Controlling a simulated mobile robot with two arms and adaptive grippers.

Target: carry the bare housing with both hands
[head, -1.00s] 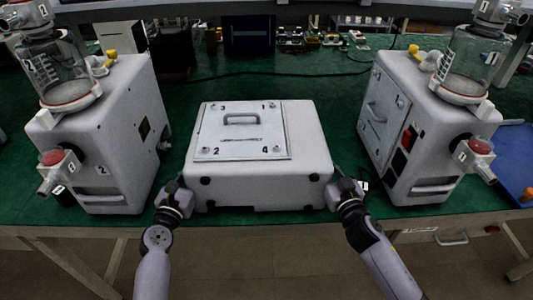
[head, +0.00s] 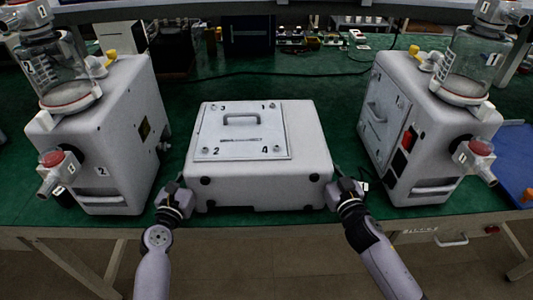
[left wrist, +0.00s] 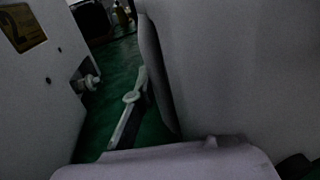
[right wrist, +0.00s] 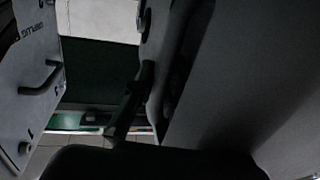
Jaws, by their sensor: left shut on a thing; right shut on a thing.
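The bare housing (head: 312,150) is a light grey box lying on the green bench between two pump units, with a handled panel numbered 1 to 4 on top. My left gripper (head: 178,190) is shut on its left side near the front corner. My right gripper (head: 340,184) is shut on its right side near the front corner. The housing's wall also fills the right of the left wrist view (left wrist: 240,70) and of the right wrist view (right wrist: 235,90). The fingertips are partly hidden at the housing's sides. I cannot tell whether it is lifted.
One pump unit with a glass canister (head: 105,130) stands close on the left, another (head: 430,120) on the right. A blue tray (head: 515,165) lies at the far right. A black cable (head: 290,73) crosses the green bench (head: 250,85) behind the housing, where there is free room.

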